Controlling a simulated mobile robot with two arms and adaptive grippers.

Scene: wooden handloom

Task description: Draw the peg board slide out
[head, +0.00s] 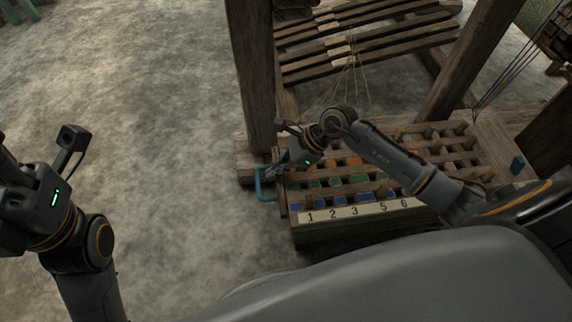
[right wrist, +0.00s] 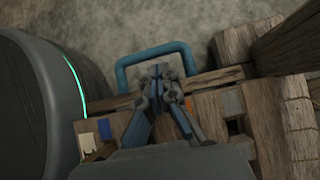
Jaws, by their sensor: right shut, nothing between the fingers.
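The peg board slide (head: 365,207) is a wooden grid of compartments with coloured pegs and a numbered strip along its front. It sits low in the loom frame. A blue U-shaped handle (head: 262,185) sticks out from its left end and also shows in the right wrist view (right wrist: 122,76). My right gripper (head: 279,170) is over the board's left end, beside the handle. In the right wrist view its fingers (right wrist: 160,73) are shut and empty, tips close to the handle's opening. I cannot tell whether they touch it. My left wrist is at the far left; its fingertips are out of frame.
A thick wooden post (head: 253,80) of the loom rises just behind the board's left end. Slatted wooden bars (head: 365,45) and cords hang above the board. The concrete floor (head: 150,120) to the left is clear.

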